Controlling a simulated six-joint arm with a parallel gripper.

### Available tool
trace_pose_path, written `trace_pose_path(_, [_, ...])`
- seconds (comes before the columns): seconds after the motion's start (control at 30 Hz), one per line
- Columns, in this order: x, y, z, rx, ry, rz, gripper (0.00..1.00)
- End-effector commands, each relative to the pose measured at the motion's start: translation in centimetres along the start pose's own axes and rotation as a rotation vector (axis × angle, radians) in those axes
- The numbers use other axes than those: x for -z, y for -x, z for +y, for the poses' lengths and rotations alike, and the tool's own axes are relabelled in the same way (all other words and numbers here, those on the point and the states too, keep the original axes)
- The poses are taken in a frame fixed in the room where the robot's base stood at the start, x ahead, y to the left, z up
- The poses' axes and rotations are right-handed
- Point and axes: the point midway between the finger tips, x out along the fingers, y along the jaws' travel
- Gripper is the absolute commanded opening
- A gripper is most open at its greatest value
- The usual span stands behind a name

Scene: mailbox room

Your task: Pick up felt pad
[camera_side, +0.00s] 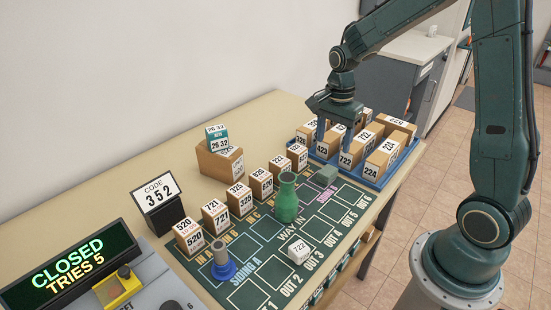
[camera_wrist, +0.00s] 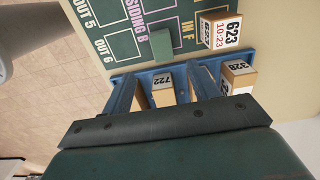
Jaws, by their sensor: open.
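The felt pad looks to be the small flat-topped grey-green block (camera_side: 326,174) on the green board, by the SIDING B marking, just in front of the blue tray. It also shows in the wrist view as a green block (camera_wrist: 162,45), at the top centre. My gripper (camera_side: 334,138) is open, pointing down over the blue tray of boxes, behind the block and apart from it. In the wrist view its two blue fingers (camera_wrist: 161,80) are spread, with a box labelled 722 (camera_wrist: 163,97) seen between them. I cannot tell whether a finger touches a box.
The blue tray (camera_side: 373,182) holds several numbered boxes. A green bottle-shaped piece (camera_side: 287,200), a white 722 block (camera_side: 299,250) and a blue-based peg (camera_side: 222,264) stand on the board (camera_side: 262,295). Several numbered boxes line its back edge. A 623 box (camera_wrist: 221,31) stands near the block.

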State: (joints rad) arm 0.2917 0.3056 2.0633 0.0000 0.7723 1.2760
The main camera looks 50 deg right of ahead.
Motion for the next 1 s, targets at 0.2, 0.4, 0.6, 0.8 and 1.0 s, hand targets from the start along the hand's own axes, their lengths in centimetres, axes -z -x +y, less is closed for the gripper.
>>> trace_pose_path(0.2, [0.0, -3.4, 0.1, -0.005, 0.001, -0.001, 0.60])
trace_pose_path(0.4, [0.0, -5.3, 0.0, -0.002, 0.001, -0.001, 0.60])
trace_pose_path(0.6, [0.0, -5.7, 0.0, 0.000, 0.001, 0.000, 0.60])
trace_pose_path(0.8, [0.0, -6.1, 0.0, -0.001, 0.001, 0.000, 0.60])
trace_pose_path(1.0, [0.1, -7.8, -0.2, -0.004, 0.001, -0.001, 0.60])
